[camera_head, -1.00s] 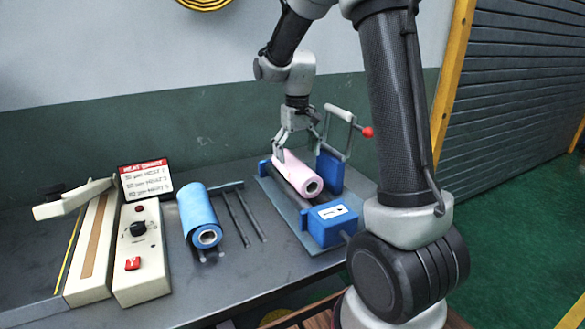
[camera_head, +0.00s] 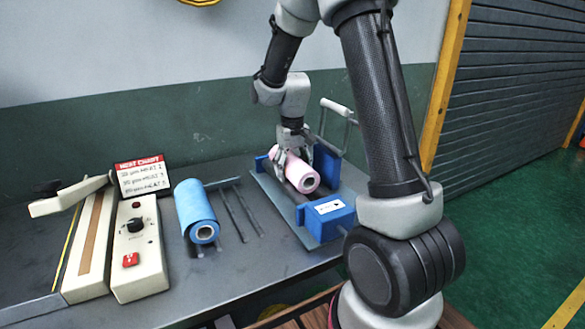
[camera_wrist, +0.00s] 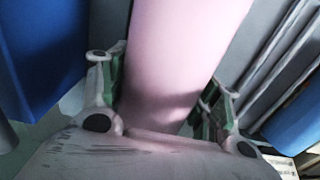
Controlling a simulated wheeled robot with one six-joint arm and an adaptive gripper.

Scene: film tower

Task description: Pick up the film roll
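The pink film roll (camera_head: 300,174) lies in the blue-ended holder (camera_head: 275,195) on the bench, its round end facing the camera. My gripper (camera_head: 294,158) is down over the roll, one finger on each side of it. In the wrist view the pink roll (camera_wrist: 180,60) passes between the green-padded fingers (camera_wrist: 165,100). The fingers look spread, with pad faces partly visible. Whether either pad touches the roll is hard to tell. The roll's far end is partly hidden by my gripper.
A blue roll (camera_head: 196,211) lies on rods to the left. A heat sealer (camera_head: 92,240), control box (camera_head: 139,255) and heat chart (camera_head: 143,178) stand further left. The holder's grey handle frame (camera_head: 338,112) rises close behind my gripper. A blue block (camera_head: 328,217) is in front.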

